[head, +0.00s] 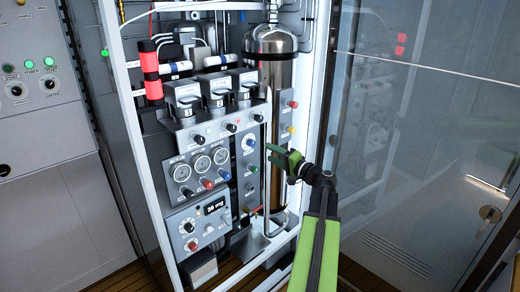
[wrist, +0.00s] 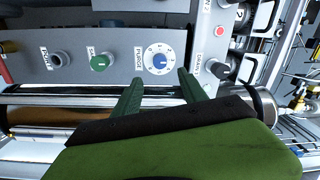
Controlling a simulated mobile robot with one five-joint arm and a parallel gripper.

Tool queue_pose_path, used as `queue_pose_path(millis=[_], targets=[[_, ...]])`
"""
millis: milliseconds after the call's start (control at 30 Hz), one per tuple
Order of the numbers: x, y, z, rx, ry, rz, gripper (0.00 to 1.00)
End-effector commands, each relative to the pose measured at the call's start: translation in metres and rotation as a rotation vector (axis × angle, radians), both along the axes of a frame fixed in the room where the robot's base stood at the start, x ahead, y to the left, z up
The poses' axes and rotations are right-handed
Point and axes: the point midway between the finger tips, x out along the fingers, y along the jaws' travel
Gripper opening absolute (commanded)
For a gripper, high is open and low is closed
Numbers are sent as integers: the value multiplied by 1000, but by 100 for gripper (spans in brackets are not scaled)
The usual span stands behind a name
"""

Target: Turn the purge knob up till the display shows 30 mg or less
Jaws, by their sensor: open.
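In the head view the blue knob (head: 249,142) sits on a narrow upright panel. My gripper (head: 270,153) is green, open and empty, just right of that panel. In the wrist view my gripper's fingers (wrist: 160,77) are spread, with their tips just below the dial and apart from each other. I cannot tell any contact. The display (head: 214,206) is dark with white digits that look like 38 mg, though they are small.
A green knob (wrist: 99,63) and a black knob (wrist: 219,71) flank the purge dial in the wrist view. A glass door (head: 420,110) is at the right. A white frame post (head: 113,110) stands left.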

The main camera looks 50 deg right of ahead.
Motion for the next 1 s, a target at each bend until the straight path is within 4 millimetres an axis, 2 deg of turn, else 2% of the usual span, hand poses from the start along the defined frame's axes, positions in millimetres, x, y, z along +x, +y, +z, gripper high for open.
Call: queue_pose_path(millis=[33,100,200,333,467,1000], targets=[[-16,2,-1,0,0,-4,50],[-33,2,-2,0,0,-4,50],[-53,3,-2,0,0,-3,50],[-68,3,-2,0,0,-1,50],[-74,2,-2,0,-1,-2,50],[-73,2,-2,0,-1,-2,50]])
